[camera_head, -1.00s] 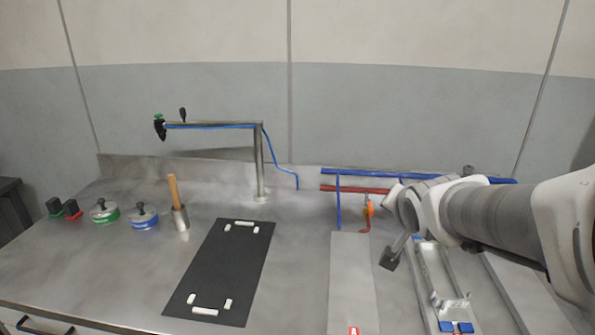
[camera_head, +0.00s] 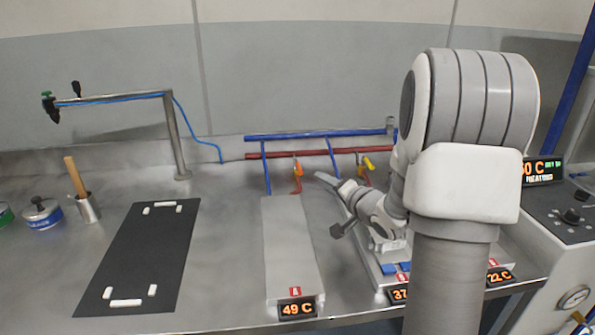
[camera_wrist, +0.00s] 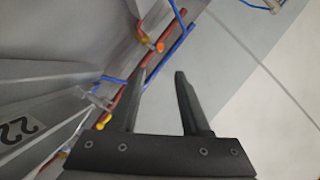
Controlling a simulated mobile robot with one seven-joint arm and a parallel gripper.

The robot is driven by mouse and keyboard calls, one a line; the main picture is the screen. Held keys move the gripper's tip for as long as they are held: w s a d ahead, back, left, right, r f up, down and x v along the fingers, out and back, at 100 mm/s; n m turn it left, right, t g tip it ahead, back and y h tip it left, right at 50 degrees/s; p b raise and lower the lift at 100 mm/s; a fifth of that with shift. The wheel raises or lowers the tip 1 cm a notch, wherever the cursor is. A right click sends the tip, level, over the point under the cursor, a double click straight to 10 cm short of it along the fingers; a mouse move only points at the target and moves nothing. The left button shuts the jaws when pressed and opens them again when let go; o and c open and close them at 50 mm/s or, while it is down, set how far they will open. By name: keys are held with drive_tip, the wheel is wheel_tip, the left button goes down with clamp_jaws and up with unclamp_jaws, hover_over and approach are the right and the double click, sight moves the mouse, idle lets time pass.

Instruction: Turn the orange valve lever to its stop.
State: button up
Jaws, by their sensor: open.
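The orange valve lever (camera_head: 297,171) is at the back of the bench, below the red and blue pipes. In the wrist view an orange end (camera_wrist: 160,47) shows beside a yellow part, beyond my fingertips and slightly left of the gap. My gripper (camera_wrist: 160,75) is open, with nothing between its fingers. In the head view my gripper (camera_head: 325,179) reaches toward the pipes, to the right of the orange lever and apart from it. The lever's exact angle is too small to tell.
A second valve with a yellow handle (camera_head: 367,162) stands to the right. The red pipe (camera_head: 320,152) and blue pipe (camera_head: 290,136) run along the back. A grey plate (camera_head: 289,240) with a 49 C display lies in front. A black mat (camera_head: 145,255) lies left.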

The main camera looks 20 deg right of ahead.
sight(299, 166)
drive_tip(key=b+x, duration=0.2)
drive_tip(key=x, duration=1.3)
drive_tip(key=shift+w, duration=0.35)
drive_tip(key=shift+c, duration=0.4)
clamp_jaws()
